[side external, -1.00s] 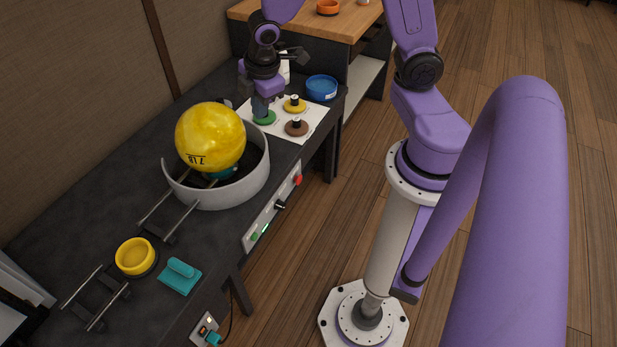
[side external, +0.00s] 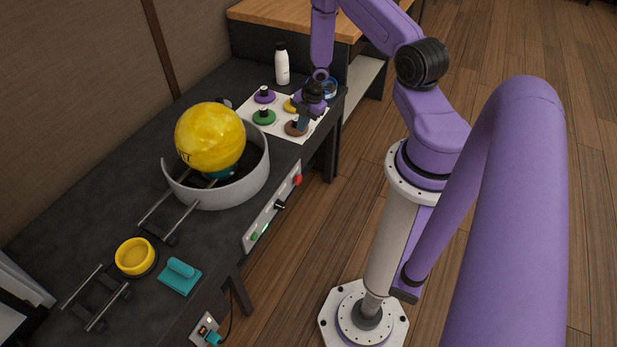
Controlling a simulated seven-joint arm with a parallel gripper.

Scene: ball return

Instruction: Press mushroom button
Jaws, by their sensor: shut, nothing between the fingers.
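A red mushroom-shaped button (side external: 297,180) sits at the upper right end of a pale control panel (side external: 262,222) on the front edge of the dark bench. My gripper (side external: 302,123) is shut and empty. It is over the white board, at or just above the brown disc (side external: 294,130), and partly covers that disc and the yellow disc (side external: 289,104). I cannot tell whether it touches the brown disc. The gripper is apart from the red button, farther back on the bench.
The panel also has a black knob (side external: 280,205) and a lit green part (side external: 259,233). Green (side external: 264,118) and purple (side external: 264,97) discs and a white bottle (side external: 282,66) stand nearby.

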